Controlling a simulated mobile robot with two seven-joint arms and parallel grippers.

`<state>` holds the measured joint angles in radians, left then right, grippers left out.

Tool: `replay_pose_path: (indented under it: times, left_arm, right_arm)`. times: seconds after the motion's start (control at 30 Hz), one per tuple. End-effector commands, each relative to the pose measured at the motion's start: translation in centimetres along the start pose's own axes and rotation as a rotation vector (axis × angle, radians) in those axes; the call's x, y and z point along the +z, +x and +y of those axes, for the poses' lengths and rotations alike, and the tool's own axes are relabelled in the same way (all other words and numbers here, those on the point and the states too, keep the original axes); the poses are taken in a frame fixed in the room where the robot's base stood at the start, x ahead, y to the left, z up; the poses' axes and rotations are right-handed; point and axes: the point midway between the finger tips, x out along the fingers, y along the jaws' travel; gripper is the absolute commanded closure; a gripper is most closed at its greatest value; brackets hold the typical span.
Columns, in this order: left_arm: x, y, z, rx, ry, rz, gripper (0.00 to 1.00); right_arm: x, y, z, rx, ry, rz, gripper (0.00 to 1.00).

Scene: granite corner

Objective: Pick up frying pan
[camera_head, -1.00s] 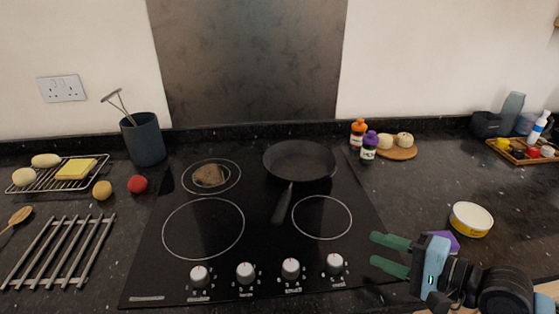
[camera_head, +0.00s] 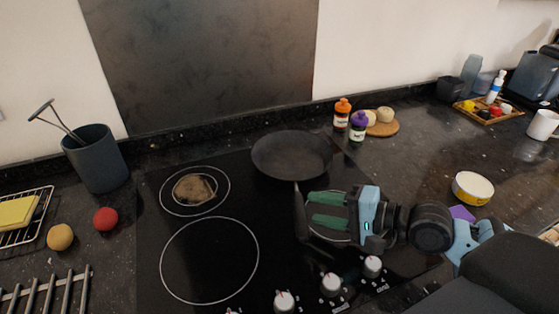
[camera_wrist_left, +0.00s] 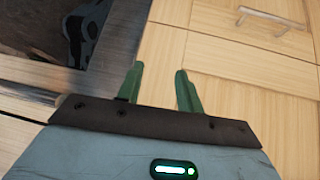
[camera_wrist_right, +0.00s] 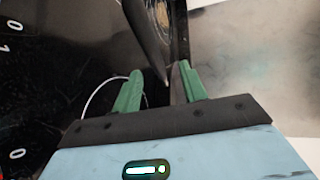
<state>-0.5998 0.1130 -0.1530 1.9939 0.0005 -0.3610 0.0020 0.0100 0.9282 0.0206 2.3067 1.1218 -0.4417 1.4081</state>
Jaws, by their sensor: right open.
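The black frying pan (camera_head: 291,153) sits on the back right of the hob (camera_head: 215,290), its handle (camera_head: 301,212) pointing toward the front. My right gripper (camera_head: 311,209) is open, its green fingertips close beside the handle from the right. In the right wrist view the dark handle (camera_wrist_right: 146,40) runs down toward the gap between the open fingers (camera_wrist_right: 160,69); whether they touch it I cannot tell. My left gripper (camera_wrist_left: 160,69) is open and empty in the left wrist view, in front of wooden cabinet fronts; it is outside the head view.
A brown round item (camera_head: 194,189) lies on the back left ring. Orange-capped (camera_head: 342,114) and purple-capped (camera_head: 358,126) bottles stand right of the pan. Control knobs (camera_head: 331,284) line the hob front. A yellow-white bowl (camera_head: 472,188) is at right; a dark utensil pot (camera_head: 96,158) is at left.

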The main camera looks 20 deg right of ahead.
Motion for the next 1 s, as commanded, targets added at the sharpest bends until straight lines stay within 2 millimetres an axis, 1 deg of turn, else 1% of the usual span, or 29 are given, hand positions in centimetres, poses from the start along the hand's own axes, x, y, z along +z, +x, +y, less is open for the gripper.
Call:
replay_pose_path:
  times: [0.27,0.6,0.87,1.0]
  left_arm:
    - [0.1,0.0,0.0,0.001,-0.001,-0.002,0.64]
    - [0.6,-0.2,0.1,0.001,-0.002,-0.012,0.64]
    - [0.5,-0.2,0.1,0.001,-0.002,-0.012,0.64]
    - [0.5,-0.2,0.1,0.001,-0.002,-0.010,0.64]
  right_arm:
    - [0.0,0.2,0.0,-0.001,0.001,0.000,0.58]
    - [-0.1,2.4,0.0,-0.003,0.001,0.001,0.58]
    - [-0.1,2.8,0.1,-0.001,0.001,0.000,0.58]
    - [-0.3,4.1,0.1,-0.003,0.001,0.000,0.58]
